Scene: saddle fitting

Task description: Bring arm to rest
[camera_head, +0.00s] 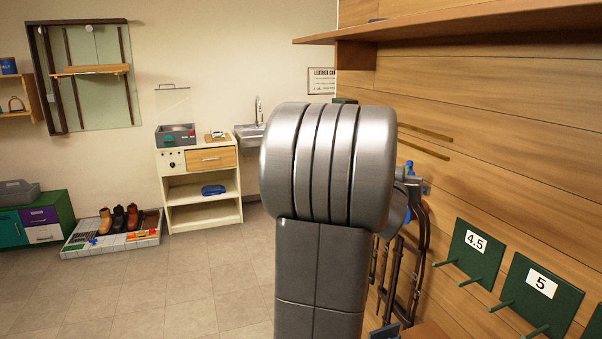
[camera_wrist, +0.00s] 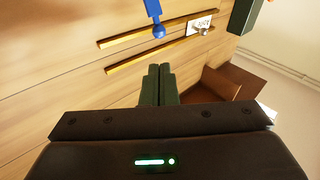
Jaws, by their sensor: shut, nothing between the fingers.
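My gripper (camera_wrist: 158,70) shows in the wrist view, its two dark green fingers side by side and touching, with nothing between them. It points toward the wood-plank wall (camera_wrist: 50,70), clear of the wooden rails. In the head view my grey arm stands upright in the middle. It hides part of the wall and the corner behind it, and I cannot make out the gripper's fingers there.
Wooden rails (camera_wrist: 128,40) and a blue rod with a ball end (camera_wrist: 158,31) are ahead. A brown box-like thing (camera_wrist: 213,83) is at right. Dark straps (camera_head: 414,245) hang beside my arm. Green numbered plates (camera_head: 472,253) carry pegs. A shelf (camera_head: 470,22) juts overhead.

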